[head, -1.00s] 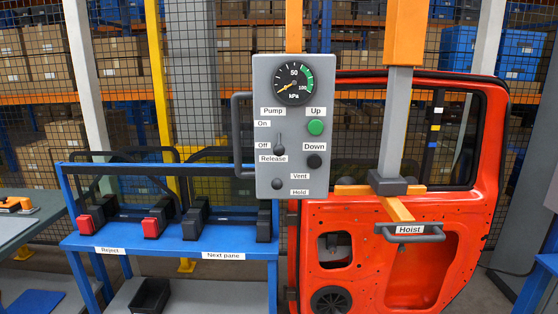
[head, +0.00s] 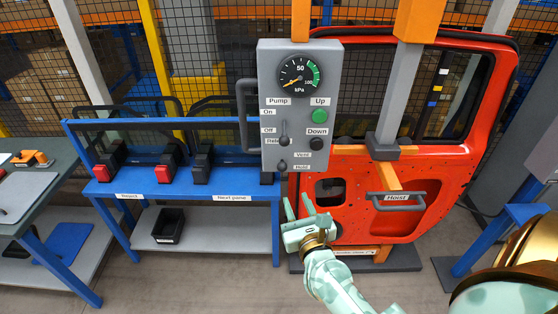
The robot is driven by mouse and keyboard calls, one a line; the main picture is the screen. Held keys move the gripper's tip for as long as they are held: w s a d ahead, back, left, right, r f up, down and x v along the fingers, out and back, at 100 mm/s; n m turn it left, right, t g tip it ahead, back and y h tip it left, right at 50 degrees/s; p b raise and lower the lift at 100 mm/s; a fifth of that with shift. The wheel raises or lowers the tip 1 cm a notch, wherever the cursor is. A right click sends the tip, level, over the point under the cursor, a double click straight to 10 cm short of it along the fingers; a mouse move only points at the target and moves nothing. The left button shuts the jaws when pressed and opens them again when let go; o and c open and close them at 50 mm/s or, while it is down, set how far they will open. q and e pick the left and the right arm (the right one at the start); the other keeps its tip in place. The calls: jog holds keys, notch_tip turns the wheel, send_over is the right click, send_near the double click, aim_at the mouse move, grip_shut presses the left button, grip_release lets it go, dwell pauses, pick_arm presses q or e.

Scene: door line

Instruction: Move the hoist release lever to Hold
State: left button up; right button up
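The grey hoist control box (head: 329,150) hangs at the centre. Its release lever (head: 282,166) is a small dark knob low on the left, beside the Vent (head: 302,155) and Hold (head: 301,167) labels. I cannot tell clearly which label it is set to. The pump lever (head: 284,130) sits above it and partly covers the Release label. My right gripper (head: 297,200) is open and empty, below the box in the picture, fingers pointing up, apart from the lever. It shows in front of the red door's lower left edge. My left gripper is not in view.
The red door (head: 420,160) stands behind the box, with the Hoist handle (head: 396,202) at its front. A grey handle (head: 245,110) sticks out left of the box. A blue rack (head: 180,190) with clamps stands left. A green button (head: 319,116) and black button (head: 317,144) are beside the levers.

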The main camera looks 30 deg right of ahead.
aim_at(283, 170)
jog(key=x, duration=1.6)
jog(key=shift+p, duration=0.35)
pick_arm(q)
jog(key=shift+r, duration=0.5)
pick_arm(e)
jog(key=shift+s+a, duration=0.1)
